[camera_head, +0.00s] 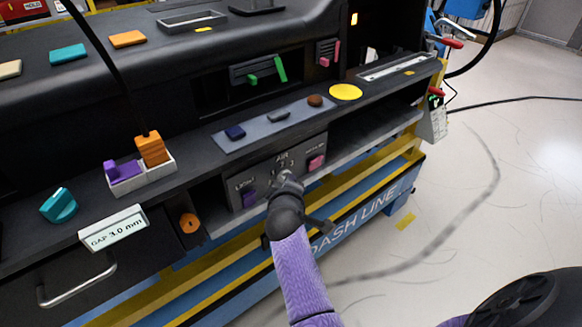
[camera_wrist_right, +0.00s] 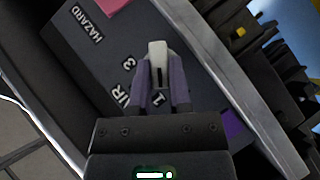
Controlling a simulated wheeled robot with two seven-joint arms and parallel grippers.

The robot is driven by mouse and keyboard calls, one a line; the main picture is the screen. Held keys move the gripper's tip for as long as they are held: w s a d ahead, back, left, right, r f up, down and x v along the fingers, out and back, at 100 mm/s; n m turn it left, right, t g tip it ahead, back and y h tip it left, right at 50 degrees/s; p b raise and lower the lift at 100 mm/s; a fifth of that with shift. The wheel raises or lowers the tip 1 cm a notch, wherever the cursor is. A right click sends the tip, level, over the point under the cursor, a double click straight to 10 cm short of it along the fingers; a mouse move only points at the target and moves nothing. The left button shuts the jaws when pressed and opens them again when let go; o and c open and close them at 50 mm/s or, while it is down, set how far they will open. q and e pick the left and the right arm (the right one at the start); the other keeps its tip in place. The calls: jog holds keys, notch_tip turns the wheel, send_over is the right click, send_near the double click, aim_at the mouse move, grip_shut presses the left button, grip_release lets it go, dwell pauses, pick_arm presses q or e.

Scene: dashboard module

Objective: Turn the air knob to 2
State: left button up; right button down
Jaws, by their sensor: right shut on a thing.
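The air knob is a small pale grey knob on the dark control panel (camera_head: 262,172), below the label AIR and the numbers 1, 2 and 3. In the right wrist view the knob (camera_wrist_right: 157,52) stands between the two fingertips of my right gripper (camera_wrist_right: 158,72), which is shut on it. In the head view this gripper (camera_head: 286,180) covers most of the knob. In the right wrist view 3 and 1 can be read beside the fingers, and 2 is hidden. I cannot tell which number the knob points to. My left gripper is not in view.
A purple button (camera_head: 249,197) marked LIGHT is left of the knob, and a pink HAZARD button (camera_head: 316,162) is right of it. A shelf edge overhangs the panel. An orange round knob (camera_head: 189,222) sits further left.

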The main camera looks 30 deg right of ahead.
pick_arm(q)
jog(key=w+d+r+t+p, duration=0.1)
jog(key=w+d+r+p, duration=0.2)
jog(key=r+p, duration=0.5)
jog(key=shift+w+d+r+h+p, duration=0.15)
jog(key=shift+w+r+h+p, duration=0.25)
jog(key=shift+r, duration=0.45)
pick_arm(e)
jog(key=shift+d+r+m+g+y, duration=0.1)
jog(key=shift+d+m+g+y, duration=0.2)
jog(key=shift+m+y, duration=0.8)
jog(key=shift+d+r+m+g+y, duration=0.1)
jog(key=shift+m+g+y, duration=0.35)
jog(key=shift+y, duration=1.1)
jog(key=shift+d+r+m+g+y, duration=0.15)
jog(key=shift+m+g+y, duration=0.1)
jog(key=shift+m+y, duration=0.85)
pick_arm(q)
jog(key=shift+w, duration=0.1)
pick_arm(e)
jog(key=shift+f+y, duration=0.1)
jog(key=shift+y, duration=0.25)
jog(key=c, duration=0.6)
grip_release()
jog(key=shift+o, duration=0.2)
